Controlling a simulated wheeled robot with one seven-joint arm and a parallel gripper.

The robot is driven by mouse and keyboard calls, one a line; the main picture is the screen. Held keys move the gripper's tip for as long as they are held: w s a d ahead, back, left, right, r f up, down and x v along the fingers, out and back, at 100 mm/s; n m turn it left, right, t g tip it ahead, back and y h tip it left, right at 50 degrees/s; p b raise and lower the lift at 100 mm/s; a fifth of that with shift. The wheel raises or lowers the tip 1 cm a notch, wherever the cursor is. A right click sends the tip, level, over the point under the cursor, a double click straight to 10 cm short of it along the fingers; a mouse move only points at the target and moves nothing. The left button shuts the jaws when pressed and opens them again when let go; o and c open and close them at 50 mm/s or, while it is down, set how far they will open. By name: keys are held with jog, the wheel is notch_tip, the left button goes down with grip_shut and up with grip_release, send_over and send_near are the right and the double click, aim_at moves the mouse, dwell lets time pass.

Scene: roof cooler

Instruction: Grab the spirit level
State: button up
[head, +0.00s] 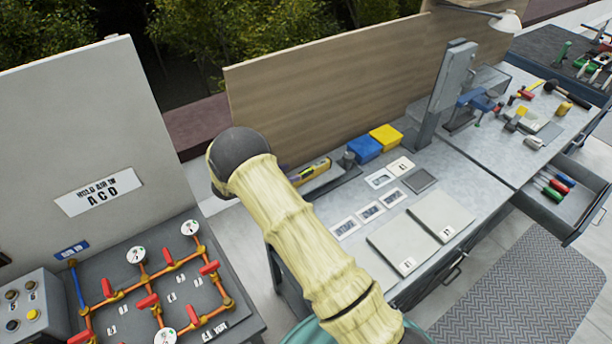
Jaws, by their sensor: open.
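A yellow bar with dark markings, which looks like the spirit level (312,169), lies at the back left of the grey workbench (446,162), close to the wooden back panel. It is small in the head view, and its near left end is close to my arm's outline, so part of it may be hidden. My arm, in a cream ribbed cover, rises from the bottom middle and ends in view at a dark rounded joint left of the bar. My gripper is not in view.
A blue box (363,149) and a yellow box (386,136) stand right of the bar. Flat plates and cards cover the bench front. A grey upright stand (447,90) rises further right. An open drawer (560,195) juts out right. A pipe panel (160,285) stands left.

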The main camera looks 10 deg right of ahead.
aim_at(305, 172)
jog(key=shift+d+p, duration=0.3)
jog(key=shift+d, duration=0.2)
jog(key=p+x, duration=0.1)
jog(key=x, duration=0.2)
jog(key=shift+d+f+p, duration=0.3)
jog(key=shift+f+p, duration=0.1)
jog(key=shift+w+d+f, duration=0.15)
jog(key=shift+d+f, duration=0.05)
jog(key=shift+d, duration=0.05)
grip_shut()
notch_tip(305, 172, up, 10)
jog(key=b, duration=0.2)
jog(key=shift+b, duration=0.4)
